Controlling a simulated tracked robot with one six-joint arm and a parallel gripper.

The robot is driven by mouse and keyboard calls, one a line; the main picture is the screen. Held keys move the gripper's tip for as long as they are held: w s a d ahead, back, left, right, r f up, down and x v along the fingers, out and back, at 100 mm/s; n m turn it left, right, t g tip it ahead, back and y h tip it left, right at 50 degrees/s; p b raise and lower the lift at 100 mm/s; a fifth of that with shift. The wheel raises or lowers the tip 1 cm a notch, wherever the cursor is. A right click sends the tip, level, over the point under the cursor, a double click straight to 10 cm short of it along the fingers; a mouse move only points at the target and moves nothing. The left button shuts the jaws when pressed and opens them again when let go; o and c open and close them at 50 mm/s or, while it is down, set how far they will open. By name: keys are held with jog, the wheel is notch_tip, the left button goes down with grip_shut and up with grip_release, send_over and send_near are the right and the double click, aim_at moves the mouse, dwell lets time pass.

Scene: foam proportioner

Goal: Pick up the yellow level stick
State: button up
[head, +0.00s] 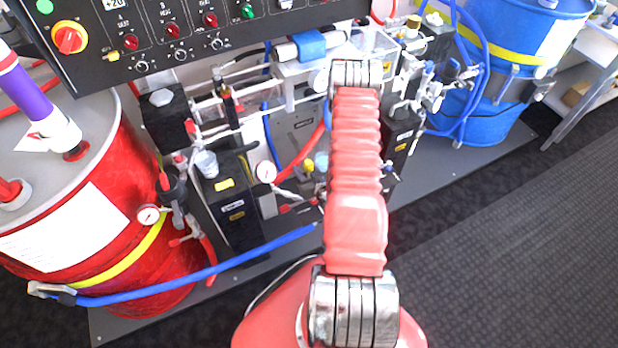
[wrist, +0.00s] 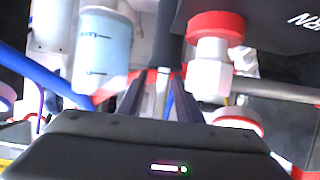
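I cannot make out a yellow level stick for certain in either view. My gripper (wrist: 164,75) shows in the wrist view as two dark fingers reaching forward, with a gap between them. A grey rod (wrist: 162,92) shows in that gap; I cannot tell how far beyond the fingers it is, and nothing is visibly gripped. In the head view my red arm reaches into the machine and hides the gripper and what lies behind it.
A clear container with level marks (wrist: 103,52) stands left of the fingers, and a red-and-white fitting (wrist: 212,55) is at right. A red drum (head: 130,225) with a yellow strap (head: 120,258) stands left, a blue drum (head: 478,115) back right. A control panel (head: 190,25) overhangs. Floor at right is clear.

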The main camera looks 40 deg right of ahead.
grip_shut()
dwell(0.6)
notch_tip(320, 180, up, 10)
dwell(0.7)
dwell(0.5)
